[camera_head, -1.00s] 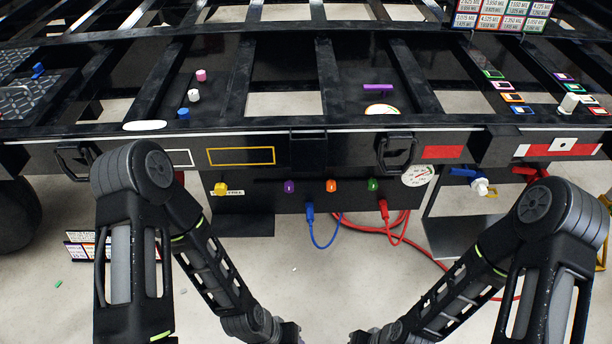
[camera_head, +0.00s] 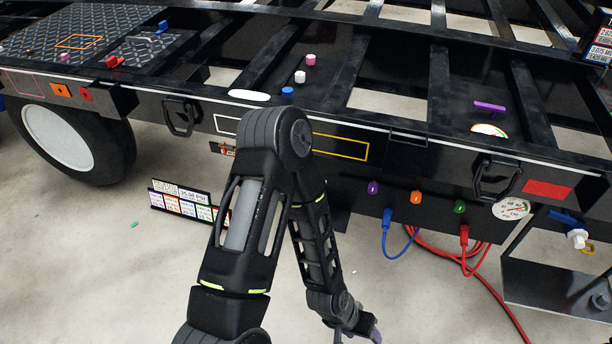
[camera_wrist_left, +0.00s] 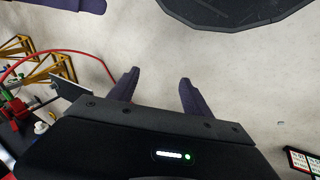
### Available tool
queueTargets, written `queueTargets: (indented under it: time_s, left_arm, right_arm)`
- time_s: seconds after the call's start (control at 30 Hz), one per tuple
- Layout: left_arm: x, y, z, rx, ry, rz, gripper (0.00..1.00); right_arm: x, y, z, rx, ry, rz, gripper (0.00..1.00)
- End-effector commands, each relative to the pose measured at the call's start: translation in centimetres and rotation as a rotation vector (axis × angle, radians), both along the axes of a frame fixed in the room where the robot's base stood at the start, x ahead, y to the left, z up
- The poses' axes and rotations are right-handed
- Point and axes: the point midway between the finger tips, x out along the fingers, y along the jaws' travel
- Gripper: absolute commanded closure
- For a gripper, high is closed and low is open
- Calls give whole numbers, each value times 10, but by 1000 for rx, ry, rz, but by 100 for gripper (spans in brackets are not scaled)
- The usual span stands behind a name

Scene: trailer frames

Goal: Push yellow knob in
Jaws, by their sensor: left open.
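The yellow knob is not visible in the head view; my left arm covers the panel left of the purple knob (camera_head: 373,187). My left gripper (camera_head: 358,334) is low at the bottom edge of the head view, below the panel and apart from it. In the left wrist view its two fingers (camera_wrist_left: 158,88) are spread with only floor between them. My right gripper is outside the head view. A dark purple shape (camera_wrist_left: 62,4) at the top left of the left wrist view looks like part of it, but its jaws cannot be read.
Orange (camera_head: 416,197) and green (camera_head: 459,207) knobs continue the row, with a blue hose (camera_head: 387,222) and red hose (camera_head: 464,240) below. A gauge (camera_head: 511,208) is at right. A sign stand (camera_head: 182,203) and a wheel (camera_head: 70,140) are at left. Floor in front is open.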

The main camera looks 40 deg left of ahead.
Motion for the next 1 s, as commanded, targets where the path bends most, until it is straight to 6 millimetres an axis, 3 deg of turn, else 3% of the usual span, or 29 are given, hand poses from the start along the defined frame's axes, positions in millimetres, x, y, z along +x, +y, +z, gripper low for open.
queueTargets:
  time_s: [0.03,0.13,0.2,0.3,0.4,0.53,0.6,0.7,0.8,1.0]
  left_arm:
    - [25,12,-22,4,-60,45,43]
    - [83,46,-39,20,-213,150,43]
    - [127,81,-45,40,-345,236,43]
    - [184,146,-43,85,-553,364,43]
    - [225,217,-28,144,-765,480,43]
    - [247,298,5,230,-1007,587,43]
    - [250,330,24,269,-1110,623,43]
    - [248,361,47,314,-1216,654,43]
    - [246,376,62,336,-1273,667,43]
    - [245,380,71,342,-1290,671,43]
  right_arm:
    - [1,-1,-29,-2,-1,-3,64]
    - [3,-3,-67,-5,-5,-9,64]
    - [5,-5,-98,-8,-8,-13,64]
    - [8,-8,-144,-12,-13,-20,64]
    - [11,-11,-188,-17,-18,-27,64]
    - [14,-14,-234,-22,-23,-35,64]
    - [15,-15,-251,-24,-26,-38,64]
    - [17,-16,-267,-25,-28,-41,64]
    - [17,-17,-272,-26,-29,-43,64]
    - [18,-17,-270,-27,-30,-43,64]
